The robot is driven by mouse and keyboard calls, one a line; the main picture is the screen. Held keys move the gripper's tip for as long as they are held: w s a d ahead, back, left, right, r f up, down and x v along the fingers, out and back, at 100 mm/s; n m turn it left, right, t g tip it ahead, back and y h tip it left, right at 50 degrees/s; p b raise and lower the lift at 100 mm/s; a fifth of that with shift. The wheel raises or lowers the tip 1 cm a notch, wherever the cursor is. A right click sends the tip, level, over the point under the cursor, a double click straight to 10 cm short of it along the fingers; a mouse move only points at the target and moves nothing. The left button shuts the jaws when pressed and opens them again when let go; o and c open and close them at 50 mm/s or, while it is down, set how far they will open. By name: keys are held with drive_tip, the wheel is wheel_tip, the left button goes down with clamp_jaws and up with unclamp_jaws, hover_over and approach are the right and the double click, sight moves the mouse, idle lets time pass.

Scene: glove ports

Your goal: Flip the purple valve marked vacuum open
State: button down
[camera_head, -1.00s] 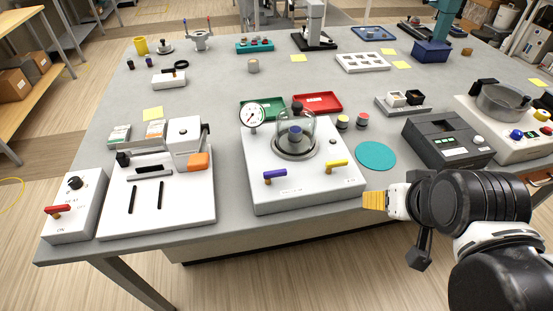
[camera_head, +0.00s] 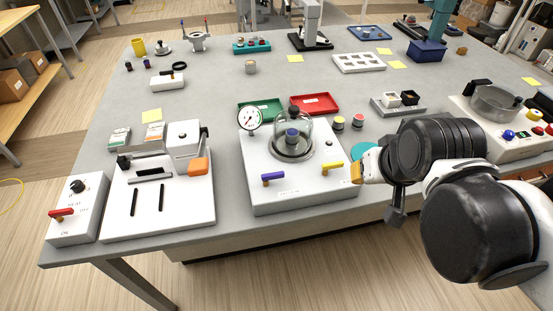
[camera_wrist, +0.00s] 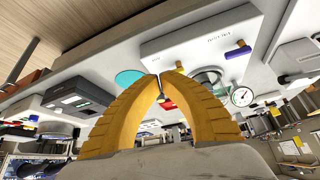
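The purple valve (camera_head: 273,176) is a short bar handle on the front left of a white vacuum station (camera_head: 300,196). It points sideways in the head view and shows at the right in the wrist view (camera_wrist: 237,50). Its printed label is too small to read. A yellow valve (camera_head: 333,167) sits on the front right of the same station. My gripper (camera_head: 357,170) has yellow fingers and is just right of the station, near the yellow valve and well apart from the purple one. In the wrist view its fingertips (camera_wrist: 160,77) meet with nothing between them.
A clear bell jar (camera_head: 292,138) and a round gauge (camera_head: 249,118) stand on the station behind the valves. A sealer-like white device (camera_head: 160,200) is to the left. Green (camera_head: 262,109) and red (camera_head: 315,104) trays lie behind. The space in front of the station is clear.

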drive_tip(key=w+a+r+n+g+p, duration=0.1)
drive_tip(key=w+a+r+g+p, duration=0.15)
drive_tip(key=w+a+p, duration=0.45)
drive_tip(key=n+p, duration=0.1)
hover_over(273, 179)
drive_tip(key=w, duration=0.4)
wheel_tip(273, 179, down, 3)
drive_tip(key=shift+w+d+f, duration=0.1)
drive_tip(key=shift+w+d, duration=0.1)
drive_tip(key=shift+d, duration=0.1)
drive_tip(key=shift+f, duration=0.1)
drive_tip(key=b+x, duration=0.3)
drive_tip(key=x, duration=0.7)
drive_tip(key=shift+a+f, duration=0.2)
drive_tip(key=s, duration=0.2)
drive_tip(key=s+d, duration=0.1)
drive_tip(key=shift+s+r, duration=0.35)
drive_tip(key=shift+s, duration=0.15)
